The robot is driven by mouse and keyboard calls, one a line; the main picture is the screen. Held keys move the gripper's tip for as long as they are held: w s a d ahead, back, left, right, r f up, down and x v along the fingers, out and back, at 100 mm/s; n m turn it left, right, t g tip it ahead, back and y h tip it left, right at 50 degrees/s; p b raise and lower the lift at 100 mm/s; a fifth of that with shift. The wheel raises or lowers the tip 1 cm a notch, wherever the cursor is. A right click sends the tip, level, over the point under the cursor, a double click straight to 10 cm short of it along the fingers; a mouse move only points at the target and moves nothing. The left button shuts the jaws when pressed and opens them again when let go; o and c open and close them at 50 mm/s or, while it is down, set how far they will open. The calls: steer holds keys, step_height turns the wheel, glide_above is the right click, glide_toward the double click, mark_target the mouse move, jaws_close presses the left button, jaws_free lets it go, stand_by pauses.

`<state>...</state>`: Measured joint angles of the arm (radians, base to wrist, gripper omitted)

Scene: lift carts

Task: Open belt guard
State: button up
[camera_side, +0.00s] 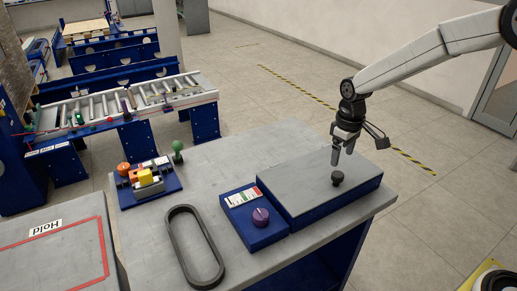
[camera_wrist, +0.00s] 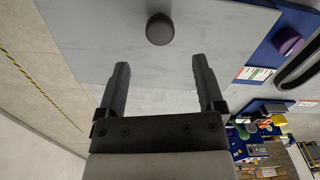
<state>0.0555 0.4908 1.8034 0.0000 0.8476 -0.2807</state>
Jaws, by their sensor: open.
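The belt guard (camera_side: 300,185) is a flat box with a grey top and blue sides, lying closed at the right of the grey table. A black round knob (camera_side: 337,178) stands on its top. In the wrist view the grey guard top (camera_wrist: 95,40) fills the upper middle, with the knob (camera_wrist: 160,29) ahead of and between the fingertips. My gripper (camera_side: 343,155) is above the guard close to the knob, pointing down. In the wrist view my gripper (camera_wrist: 162,72) has its two fingers wide apart with nothing between them.
A blue box with a purple dial (camera_side: 261,216) adjoins the guard. A black belt loop (camera_side: 194,245) lies on the table (camera_side: 150,230). A blue base with orange and yellow parts (camera_side: 147,180) and a green knob (camera_side: 177,151) stand farther left. A roller conveyor (camera_side: 130,105) is behind.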

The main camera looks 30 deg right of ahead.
mark_target(338, 174)
steer(key=shift+f, duration=0.15)
steer(key=shift+f, duration=3.75)
jaws_close()
